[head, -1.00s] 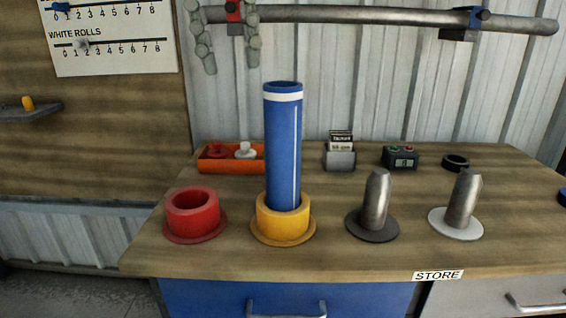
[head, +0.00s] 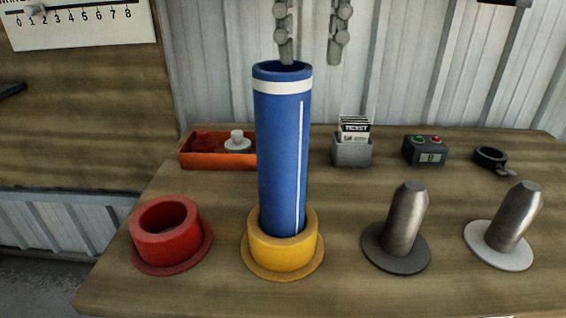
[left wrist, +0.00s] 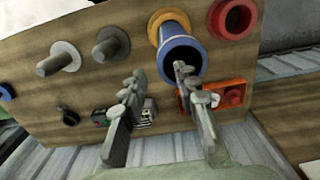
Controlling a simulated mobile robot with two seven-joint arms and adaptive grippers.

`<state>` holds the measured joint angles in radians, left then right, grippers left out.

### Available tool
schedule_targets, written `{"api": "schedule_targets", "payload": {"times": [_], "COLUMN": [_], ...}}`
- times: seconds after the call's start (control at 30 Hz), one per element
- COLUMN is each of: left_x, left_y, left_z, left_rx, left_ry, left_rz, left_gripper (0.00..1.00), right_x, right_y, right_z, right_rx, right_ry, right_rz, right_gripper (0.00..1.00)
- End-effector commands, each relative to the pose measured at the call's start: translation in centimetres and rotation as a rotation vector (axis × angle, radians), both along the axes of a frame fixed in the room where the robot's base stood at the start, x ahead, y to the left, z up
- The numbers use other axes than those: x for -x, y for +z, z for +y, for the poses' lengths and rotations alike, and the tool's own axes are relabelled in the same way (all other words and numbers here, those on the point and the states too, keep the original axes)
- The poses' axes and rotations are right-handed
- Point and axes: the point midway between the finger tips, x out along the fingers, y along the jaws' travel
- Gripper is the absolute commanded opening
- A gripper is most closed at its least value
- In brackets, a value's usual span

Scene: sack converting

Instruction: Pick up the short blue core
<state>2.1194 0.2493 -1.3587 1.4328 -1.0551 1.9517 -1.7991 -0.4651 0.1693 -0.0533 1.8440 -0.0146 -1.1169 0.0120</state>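The blue core (head: 280,150) is a tube with a white band near its top and a white line down its side. It stands upright in the yellow flanged cup (head: 283,254); its foot is hidden inside the cup. In the left wrist view the blue core (left wrist: 181,59) shows its open mouth. My left gripper (head: 312,52) is open, its fingers pointing down at the core's top. One finger overlaps the core's mouth in both views; I cannot tell whether it is inside. The other finger is to the right, apart from the core. My right gripper is not in view.
A red flanged cup (head: 168,238) stands left of the yellow one. Two metal pegs stand right, on dark (head: 402,228) and white (head: 506,235) bases. Behind are an orange tray (head: 217,160), ticket holder (head: 352,151), counter box (head: 425,150) and black ring (head: 490,157).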

Motion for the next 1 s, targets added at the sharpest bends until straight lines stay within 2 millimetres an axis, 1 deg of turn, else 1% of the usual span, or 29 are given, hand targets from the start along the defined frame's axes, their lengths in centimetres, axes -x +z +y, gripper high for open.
{"api": "schedule_targets", "payload": {"times": [0.03,0.2,0.4,0.53,0.73,0.77,1.0], "left_x": [0.0,0.0,0.0,0.0,0.0,0.0,0.0], "left_y": [-0.8,-2.7,-5.7,-6.6,-6.7,-6.7,-6.7], "left_z": [0.1,0.1,0.2,0.2,0.1,0.1,0.1], "left_rx": [-0.001,-0.002,-0.001,0.001,0.001,0.001,0.001], "left_ry": [0.000,0.001,0.000,0.002,0.001,0.001,0.001], "left_rz": [0.001,0.002,0.002,0.001,0.001,0.001,0.001], "left_gripper": [0.30,0.30,0.30,0.30,0.30,0.29,0.00], "right_x": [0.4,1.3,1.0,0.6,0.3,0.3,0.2], "right_y": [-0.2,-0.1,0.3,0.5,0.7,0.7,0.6], "right_z": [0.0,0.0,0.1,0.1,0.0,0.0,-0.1], "right_rx": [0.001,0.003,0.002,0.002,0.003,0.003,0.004], "right_ry": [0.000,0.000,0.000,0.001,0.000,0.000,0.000], "right_rz": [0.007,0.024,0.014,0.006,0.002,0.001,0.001], "right_gripper": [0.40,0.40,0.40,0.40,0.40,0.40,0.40]}}
